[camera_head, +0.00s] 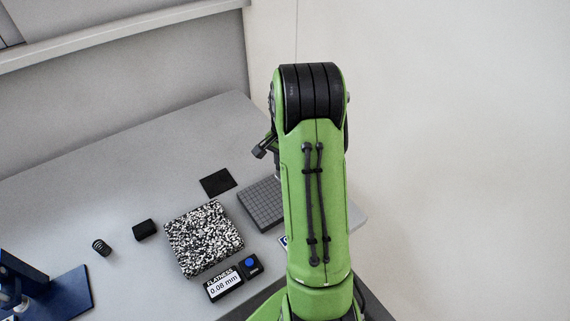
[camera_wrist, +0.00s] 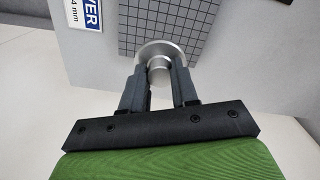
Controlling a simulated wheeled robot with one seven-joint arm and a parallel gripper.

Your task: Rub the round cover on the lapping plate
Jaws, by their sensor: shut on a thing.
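In the wrist view the round cover (camera_wrist: 160,50) is a silver metal disc with a raised middle knob. My gripper (camera_wrist: 160,76) is shut on that knob, one dark finger on each side. The cover lies over the near edge of the grey gridded lapping plate (camera_wrist: 130,14); I cannot tell if it touches the plate. In the head view the lapping plate (camera_head: 262,204) shows partly at the table's right, the rest behind my green arm. The cover and my fingers are hidden there.
A speckled black-and-white block (camera_head: 203,238) lies left of the plate. In front of it are a flatness display (camera_head: 223,284) reading 0.08 mm and a blue button box (camera_head: 250,265). A black pad (camera_head: 218,182), a black block (camera_head: 144,230), a coil (camera_head: 101,247) and a blue stand (camera_head: 50,295) are further left.

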